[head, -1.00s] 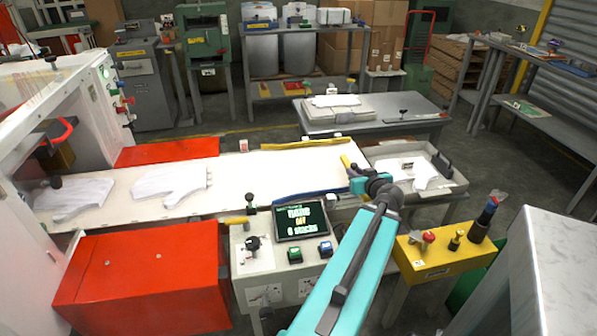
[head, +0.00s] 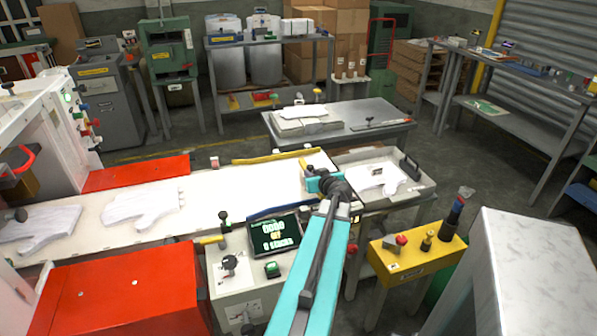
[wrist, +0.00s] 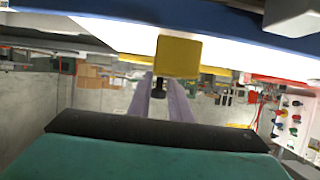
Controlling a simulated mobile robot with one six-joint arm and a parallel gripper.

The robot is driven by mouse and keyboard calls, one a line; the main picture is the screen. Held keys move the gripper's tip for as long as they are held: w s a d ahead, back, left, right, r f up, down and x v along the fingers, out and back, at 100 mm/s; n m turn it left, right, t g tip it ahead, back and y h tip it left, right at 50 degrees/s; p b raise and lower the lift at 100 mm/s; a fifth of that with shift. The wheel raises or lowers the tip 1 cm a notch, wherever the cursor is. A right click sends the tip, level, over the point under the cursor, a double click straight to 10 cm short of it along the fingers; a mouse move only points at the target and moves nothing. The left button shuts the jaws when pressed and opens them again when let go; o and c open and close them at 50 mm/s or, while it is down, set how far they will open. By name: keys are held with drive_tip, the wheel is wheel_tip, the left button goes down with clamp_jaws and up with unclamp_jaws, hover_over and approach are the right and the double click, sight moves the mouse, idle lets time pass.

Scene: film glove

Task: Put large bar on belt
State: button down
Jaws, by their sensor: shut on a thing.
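A yellow bar (head: 303,164) shows beside my gripper (head: 311,183) in the head view, above the right end of the white belt (head: 240,188). In the wrist view a yellow block (wrist: 178,55) sits at the tips of my gripper (wrist: 162,84), which is shut on it. Most of the bar is hidden, so its full length cannot be told. It appears apart from the belt, but the gap is unclear.
Two white gloves (head: 140,203) lie on the belt to the left. A yellow rail (head: 275,157) and a blue rail (head: 285,208) edge the belt. A tray (head: 425,189) with a white glove stands right. A control panel (head: 235,283) stands in front.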

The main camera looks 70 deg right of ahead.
drive_tip(key=p, duration=0.2)
hover_over(300, 180)
drive_tip(key=shift+w+f, duration=0.1)
drive_tip(key=shift+f, duration=0.25)
drive_tip(key=shift+f+p, duration=0.65)
drive_tip(key=shift+f, duration=1.05)
drive_tip(key=shift+f+b, duration=0.2)
drive_tip(key=shift+b, duration=0.1)
drive_tip(key=c, duration=1.6)
unclamp_jaws()
drive_tip(key=shift+r+p, duration=0.2)
drive_tip(key=shift+p, duration=0.1)
